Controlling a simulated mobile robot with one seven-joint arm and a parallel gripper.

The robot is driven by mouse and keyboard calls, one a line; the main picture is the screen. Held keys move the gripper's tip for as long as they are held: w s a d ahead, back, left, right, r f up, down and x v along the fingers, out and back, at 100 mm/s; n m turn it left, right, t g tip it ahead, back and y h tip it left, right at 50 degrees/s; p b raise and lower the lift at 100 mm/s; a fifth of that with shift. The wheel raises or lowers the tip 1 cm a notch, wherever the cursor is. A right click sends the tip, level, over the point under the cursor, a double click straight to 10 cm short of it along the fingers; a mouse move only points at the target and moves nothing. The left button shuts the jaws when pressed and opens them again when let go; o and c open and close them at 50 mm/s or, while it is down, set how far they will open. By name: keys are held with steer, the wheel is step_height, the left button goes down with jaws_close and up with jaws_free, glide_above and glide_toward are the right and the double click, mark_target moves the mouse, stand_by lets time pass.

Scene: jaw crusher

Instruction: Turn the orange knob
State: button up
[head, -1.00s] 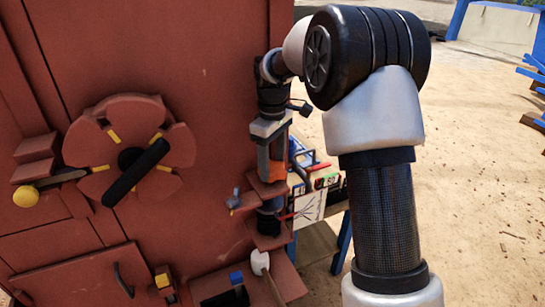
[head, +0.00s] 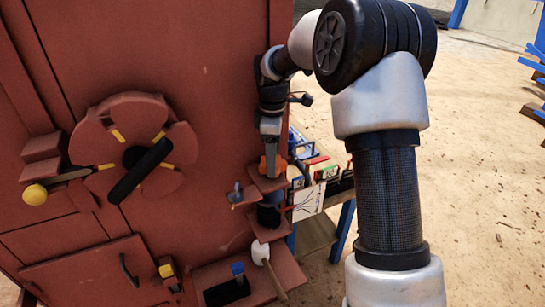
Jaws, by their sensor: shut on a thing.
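The orange knob (head: 274,168) sits on a small brown bracket on the right side of the red-brown jaw crusher, in the head view. My gripper (head: 271,152) points down over it from above and is shut on it. The fingers are small in the picture and partly merge with the knob, so the exact contact is hard to see. My arm reaches in from the right foreground.
A red wheel with a black bar handle (head: 140,172) and a yellow-ended lever (head: 35,194) are on the crusher's front. A white-headed mallet (head: 262,255) lies on a lower ledge. A blue-legged table (head: 318,238) with cards stands behind at right. Sandy ground is open at right.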

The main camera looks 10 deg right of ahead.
steer(key=o, duration=1.1)
steer(key=shift+c, duration=0.2)
step_height(320, 180, up, 18)
steer(key=p, duration=0.1)
steer(key=shift+f, duration=0.25)
